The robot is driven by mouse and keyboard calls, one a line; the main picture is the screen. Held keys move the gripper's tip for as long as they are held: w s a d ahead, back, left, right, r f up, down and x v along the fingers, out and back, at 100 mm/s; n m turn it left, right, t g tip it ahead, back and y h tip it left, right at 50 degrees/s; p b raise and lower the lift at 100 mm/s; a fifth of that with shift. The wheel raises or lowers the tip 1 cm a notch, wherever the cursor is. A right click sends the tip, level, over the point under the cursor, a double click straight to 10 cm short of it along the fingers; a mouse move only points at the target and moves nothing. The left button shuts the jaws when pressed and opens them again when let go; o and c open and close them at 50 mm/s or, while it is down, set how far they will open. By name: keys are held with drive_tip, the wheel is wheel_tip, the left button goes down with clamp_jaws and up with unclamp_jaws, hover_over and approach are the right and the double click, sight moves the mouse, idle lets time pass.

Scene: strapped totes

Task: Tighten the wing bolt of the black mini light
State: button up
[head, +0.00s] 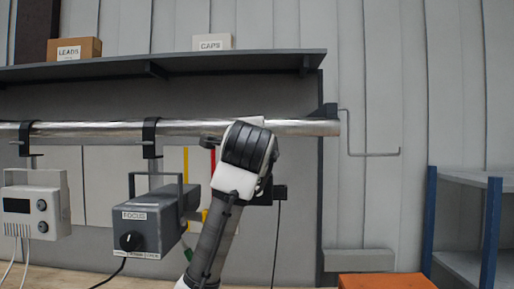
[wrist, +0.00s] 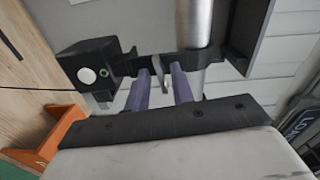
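The black mini light (wrist: 88,76) hangs from the silver pipe (wrist: 194,24) by a black clamp (wrist: 205,62). In the head view part of the black mini light (head: 268,196) shows behind my arm. Its grey metal wing bolt (wrist: 160,74) stands below the clamp in the wrist view. My gripper (wrist: 161,85) has two purple fingers, one on each side of the wing bolt, with a gap visible between them and the bolt. It looks open. In the head view my arm hides the gripper, the wing bolt and most of the clamp.
A grey FOCUS light (head: 150,222) and a white control box (head: 36,208) hang left on the pipe. A shelf (head: 190,62) runs above. An orange object (head: 385,281) stands at lower right, near a blue-posted rack (head: 490,225). A bent rod (head: 375,154) projects at right.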

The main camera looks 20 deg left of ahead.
drive_tip(key=shift+s, duration=0.1)
drive_tip(key=shift+b+v, duration=2.8)
drive_tip(key=shift+v, duration=4.05)
drive_tip(key=shift+d+f, duration=0.1)
